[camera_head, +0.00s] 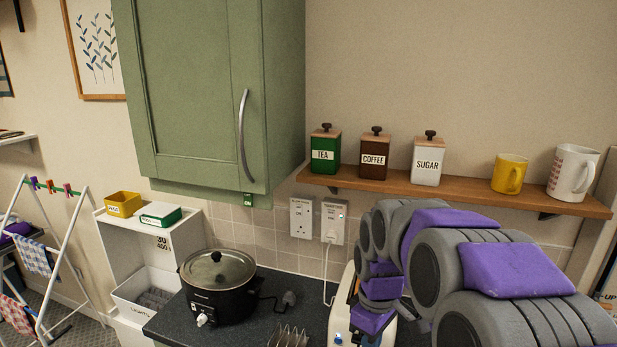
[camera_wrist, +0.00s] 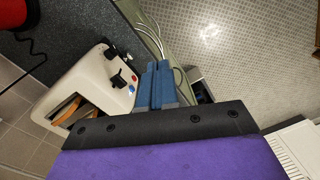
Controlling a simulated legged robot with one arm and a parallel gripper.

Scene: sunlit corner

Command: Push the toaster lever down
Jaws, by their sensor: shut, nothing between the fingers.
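The toaster is cream; in the head view its body (camera_head: 345,308) stands on the dark counter, partly hidden behind my arm. In the wrist view the toaster (camera_wrist: 92,73) is at the left, with brown bread (camera_wrist: 68,108) in a slot. I cannot tell for sure which black part is the lever. My gripper (camera_wrist: 162,72), with blue fingers, is shut and empty, just right of that end face. Whether it touches the toaster is unclear.
A black slow cooker (camera_head: 218,285) stands on the counter (camera_head: 264,318) to the left. A toast rack (camera_head: 288,337) is nearer the toaster. A white cord runs up to the wall socket (camera_head: 333,222). A shelf (camera_head: 458,191) with canisters and mugs hangs above my arm.

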